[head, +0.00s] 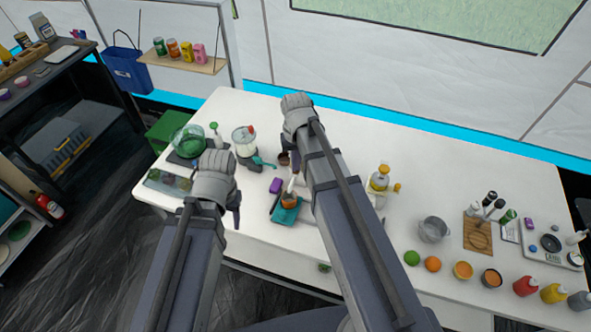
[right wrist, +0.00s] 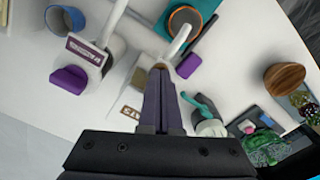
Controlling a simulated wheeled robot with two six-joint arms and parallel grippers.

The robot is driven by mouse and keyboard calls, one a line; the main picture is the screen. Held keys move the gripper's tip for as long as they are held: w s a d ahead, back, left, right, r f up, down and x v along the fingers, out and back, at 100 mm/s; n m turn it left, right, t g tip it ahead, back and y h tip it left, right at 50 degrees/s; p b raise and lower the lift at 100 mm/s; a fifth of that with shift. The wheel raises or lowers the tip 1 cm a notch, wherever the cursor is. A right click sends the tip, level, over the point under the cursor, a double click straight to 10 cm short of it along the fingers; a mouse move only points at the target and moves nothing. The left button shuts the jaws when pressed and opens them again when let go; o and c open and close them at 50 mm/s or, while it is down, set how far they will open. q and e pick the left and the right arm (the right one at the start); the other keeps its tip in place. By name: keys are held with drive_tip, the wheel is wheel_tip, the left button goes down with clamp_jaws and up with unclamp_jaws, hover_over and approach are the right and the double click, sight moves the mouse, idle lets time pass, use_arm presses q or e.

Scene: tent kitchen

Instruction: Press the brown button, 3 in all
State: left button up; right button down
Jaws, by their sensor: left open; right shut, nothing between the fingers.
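A small brown patch (right wrist: 157,66) shows at the tips of my right gripper (right wrist: 160,76) in the right wrist view. It may be the brown button, but the fingers cover most of it and I cannot tell whether they touch it. The right fingers are shut with nothing between them. In the head view my right arm hides most of this spot. My left gripper (head: 236,212) hangs open and empty over the front left of the counter.
A teal tray (right wrist: 210,8) holds an orange-brown cup (right wrist: 184,20). A blender (head: 245,140) stands left of my right arm. The back right counter (head: 450,160) is clear.

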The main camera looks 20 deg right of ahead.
drive_tip(key=shift+f, duration=0.3)
drive_tip(key=shift+r, duration=0.2)
drive_tip(key=shift+r+p, duration=0.3)
drive_tip(key=shift+r, duration=0.05)
drive_tip(key=shift+f+b, duration=0.45)
idle(0.7)
drive_tip(key=shift+r+p, duration=0.45)
drive_tip(key=shift+f+b, duration=0.4)
drive_tip(key=shift+f, duration=0.05)
idle(0.7)
drive_tip(key=shift+r+p, duration=0.4)
drive_tip(key=shift+r, duration=0.05)
